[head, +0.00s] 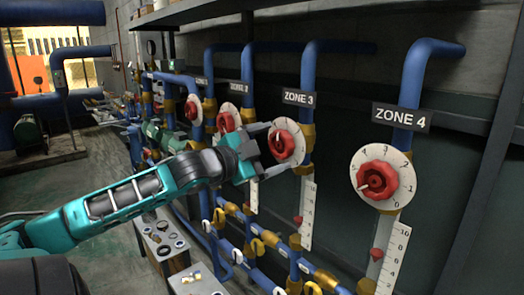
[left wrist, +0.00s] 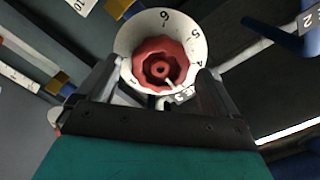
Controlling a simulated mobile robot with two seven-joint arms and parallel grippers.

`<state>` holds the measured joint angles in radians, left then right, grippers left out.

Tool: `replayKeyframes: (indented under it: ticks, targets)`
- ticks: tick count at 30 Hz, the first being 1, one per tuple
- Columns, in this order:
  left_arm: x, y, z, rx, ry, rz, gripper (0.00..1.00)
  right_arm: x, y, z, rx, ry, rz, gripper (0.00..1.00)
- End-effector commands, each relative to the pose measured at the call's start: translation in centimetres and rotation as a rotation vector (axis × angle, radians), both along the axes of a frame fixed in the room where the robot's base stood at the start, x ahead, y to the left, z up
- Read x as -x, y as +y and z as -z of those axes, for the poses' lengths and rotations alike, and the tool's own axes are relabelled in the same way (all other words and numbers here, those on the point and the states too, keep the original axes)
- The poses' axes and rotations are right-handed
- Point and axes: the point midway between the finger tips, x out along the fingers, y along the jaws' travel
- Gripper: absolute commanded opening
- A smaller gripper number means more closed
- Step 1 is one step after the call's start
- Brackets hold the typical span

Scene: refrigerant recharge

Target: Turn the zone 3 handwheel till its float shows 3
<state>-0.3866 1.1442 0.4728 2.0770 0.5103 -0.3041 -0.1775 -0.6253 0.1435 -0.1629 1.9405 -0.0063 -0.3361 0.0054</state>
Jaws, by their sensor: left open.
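The zone 3 handwheel (head: 284,144) is a red knob on a white numbered dial, below the ZONE 3 sign (head: 300,98). My left gripper (head: 266,152) is open in front of it, with one finger near the dial's upper left and the other below. In the left wrist view the red handwheel (left wrist: 160,66) lies between the spread fingers (left wrist: 158,82); I cannot tell whether they touch it. The zone 3 float scale (head: 308,205) is a white strip below the wheel, with a red float (head: 298,220) low on it; its reading is too small to tell. My right gripper is not in view.
The zone 4 handwheel (head: 378,180) and its scale (head: 391,262) stand to the right. Zone 2's dial (head: 227,118) is close on the left. Blue pipes with brass fittings run below and behind. A small table with parts (head: 163,250) stands at lower left.

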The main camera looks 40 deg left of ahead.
Motion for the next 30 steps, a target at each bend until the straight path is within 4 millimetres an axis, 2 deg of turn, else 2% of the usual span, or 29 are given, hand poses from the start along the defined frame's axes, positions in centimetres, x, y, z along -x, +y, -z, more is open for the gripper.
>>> replayKeyframes:
  ticks: [15,30]
  targets:
    - [5.7,0.5,0.2,0.001,0.005,-0.001,0.94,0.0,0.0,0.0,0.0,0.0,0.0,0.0]
    - [6.2,0.5,0.0,-0.001,0.001,-0.001,0.94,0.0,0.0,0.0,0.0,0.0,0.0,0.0]
